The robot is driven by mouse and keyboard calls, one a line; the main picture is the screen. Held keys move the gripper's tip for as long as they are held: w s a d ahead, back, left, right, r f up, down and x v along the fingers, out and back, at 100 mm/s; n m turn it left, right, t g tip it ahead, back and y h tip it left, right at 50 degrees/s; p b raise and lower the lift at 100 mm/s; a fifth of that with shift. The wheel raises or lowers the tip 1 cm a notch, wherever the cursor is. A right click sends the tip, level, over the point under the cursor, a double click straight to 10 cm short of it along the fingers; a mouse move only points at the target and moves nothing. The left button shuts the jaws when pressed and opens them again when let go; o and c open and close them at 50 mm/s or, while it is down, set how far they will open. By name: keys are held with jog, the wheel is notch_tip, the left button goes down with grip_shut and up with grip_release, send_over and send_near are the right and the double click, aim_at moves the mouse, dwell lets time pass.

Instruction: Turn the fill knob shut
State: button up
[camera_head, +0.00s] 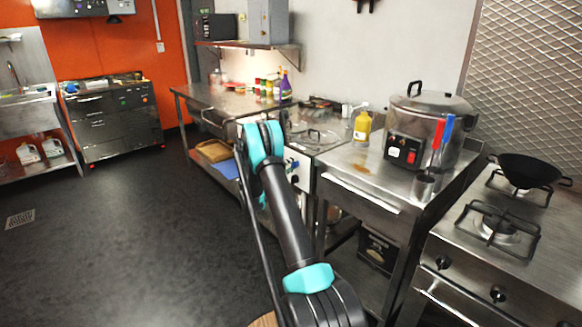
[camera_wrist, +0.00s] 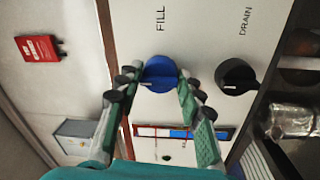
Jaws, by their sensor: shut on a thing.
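The fill knob (camera_wrist: 160,72) is a round blue knob under the word FILL on a pale panel (camera_wrist: 185,35) in the wrist view. It has a short white mark near its lower edge. My gripper (camera_wrist: 159,78) has one finger at each side of the knob and is shut on it. A black drain knob (camera_wrist: 236,76) sits to the right under the word DRAIN, clear of my fingers. In the head view my arm reaches to the front of the steel unit in the middle, and my gripper is hidden there.
In the head view a steel table (camera_head: 370,172) with a large cooker (camera_head: 428,112) and a yellow bottle (camera_head: 362,125) stands right of my arm. A stove (camera_head: 520,265) with a black wok (camera_head: 527,170) is further right. The dark floor (camera_head: 130,240) at left is clear.

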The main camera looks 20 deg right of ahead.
jog(key=shift+a+n, duration=0.1)
jog(key=shift+n, duration=0.2)
jog(key=o, duration=1.1)
jog(key=shift+o, duration=0.2)
jog(key=v, duration=1.2)
jog(key=shift+f, duration=0.1)
